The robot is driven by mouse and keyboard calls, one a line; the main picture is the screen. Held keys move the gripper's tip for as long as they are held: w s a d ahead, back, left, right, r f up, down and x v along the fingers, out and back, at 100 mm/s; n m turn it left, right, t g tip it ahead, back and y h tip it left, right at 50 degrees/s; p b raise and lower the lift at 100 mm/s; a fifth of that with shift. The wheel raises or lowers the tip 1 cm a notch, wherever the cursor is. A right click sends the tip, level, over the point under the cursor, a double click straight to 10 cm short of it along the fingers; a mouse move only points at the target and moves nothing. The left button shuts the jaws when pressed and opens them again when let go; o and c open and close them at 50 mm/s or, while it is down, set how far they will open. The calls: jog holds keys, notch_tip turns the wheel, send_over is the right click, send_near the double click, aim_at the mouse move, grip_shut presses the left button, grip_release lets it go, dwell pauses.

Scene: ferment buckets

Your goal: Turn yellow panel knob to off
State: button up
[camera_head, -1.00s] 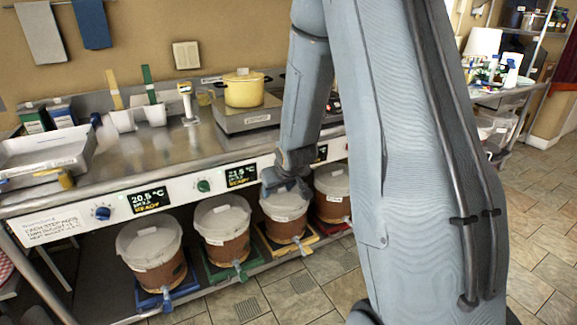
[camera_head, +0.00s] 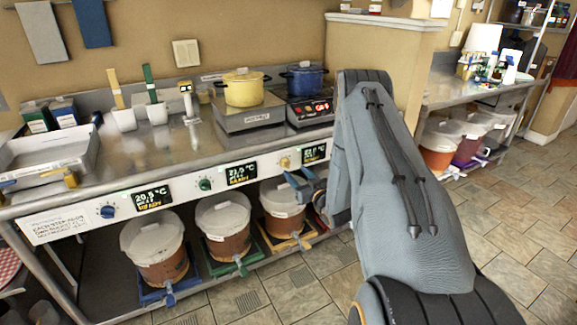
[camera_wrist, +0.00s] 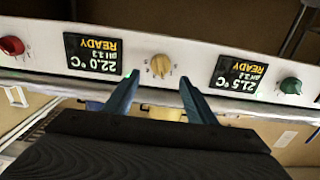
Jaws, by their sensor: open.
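The yellow panel knob (camera_head: 285,162) is on the white control panel (camera_head: 72,219), between the 21.5 °C display (camera_head: 242,172) and the 22.0 °C display (camera_head: 314,153). In the wrist view, the yellow knob (camera_wrist: 162,66) faces me near the top middle, with small marks around it. The wrist view appears upside down. My gripper (camera_head: 304,184) is just below and in front of the knob. In the wrist view its two blue fingers (camera_wrist: 160,88) are spread apart, with the knob a little beyond and between the tips. The gripper is empty and does not visibly touch the knob.
A green knob (camera_wrist: 291,86) and a red knob (camera_wrist: 12,46) sit on either side on the panel. A blue knob (camera_head: 107,211) is farther left. Lidded buckets (camera_head: 224,229) stand below. A yellow pot (camera_head: 244,90) and blue pot (camera_head: 305,80) are on the counter above.

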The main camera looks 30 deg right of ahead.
aim_at(288, 164)
jog(key=w+p, duration=0.1)
jog(key=w, duration=0.6)
jog(key=shift+a, duration=0.15)
jog(key=shift+c, duration=0.2)
jog(key=c, duration=1)
